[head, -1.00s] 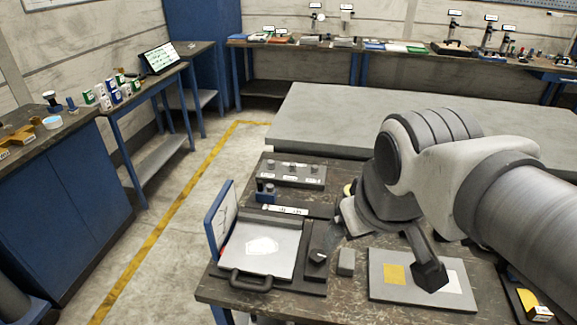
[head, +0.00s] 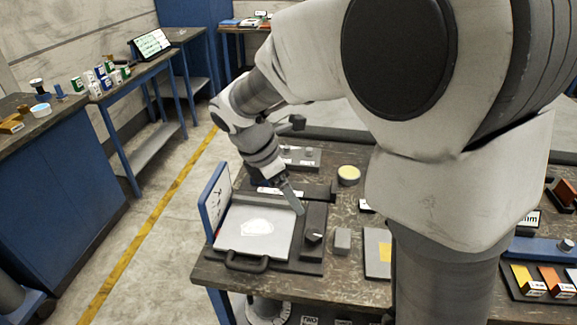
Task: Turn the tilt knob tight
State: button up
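A dark round knob with a pale mark (head: 314,236) sits on a black block at the right side of the flat plate fixture (head: 250,238). I cannot read a label naming it the tilt knob. My gripper (head: 296,204) points down over the fixture's back right part, behind and left of this knob, and appears apart from it. One dark finger shows clearly. The other is hidden or too small to make out, so the opening cannot be judged. I see nothing held.
A blue upright panel (head: 214,203) stands at the fixture's left, and a black handle (head: 246,265) at its front. My arm covers much of the right side.

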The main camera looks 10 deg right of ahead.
aim_at(313, 234)
jog(key=b+x, duration=0.3)
jog(key=x, duration=1.4)
jog(key=shift+w+d+f, duration=0.1)
jog(key=shift+w+f, duration=0.05)
grip_shut()
